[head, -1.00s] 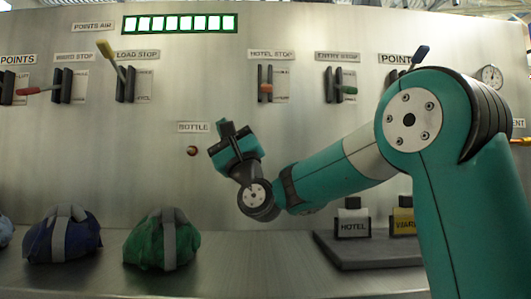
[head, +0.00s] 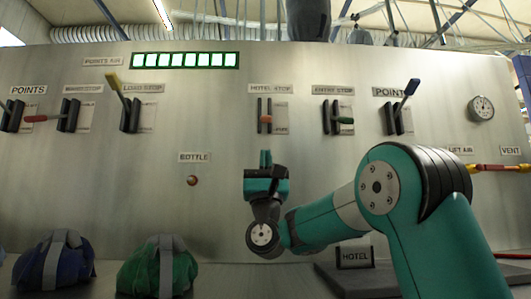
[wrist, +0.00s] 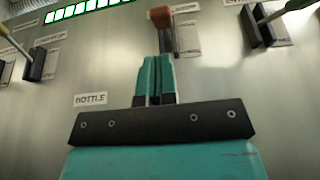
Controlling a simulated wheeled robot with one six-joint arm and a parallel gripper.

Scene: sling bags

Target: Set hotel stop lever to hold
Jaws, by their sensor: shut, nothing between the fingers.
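The hotel stop lever (head: 266,120) is on the panel under the HOTEL STOP label (head: 271,88). Its red-orange handle end points out toward me, between two dark upright plates. In the wrist view the red handle (wrist: 161,16) shows at the top, just beyond my fingertips. My gripper (head: 265,158) is shut and empty, a little below the lever in the head view. The shut fingers (wrist: 155,75) point up toward the handle in the wrist view. I cannot tell whether they touch it. The small plate text beside the lever is too small to read.
The entry stop lever (head: 345,120) stands to the right, and the load stop lever (head: 115,82) is raised to the left. A bottle knob (head: 192,180) is below left. Green (head: 160,268) and blue (head: 55,265) bags lie on the ledge. The panel around my gripper is clear.

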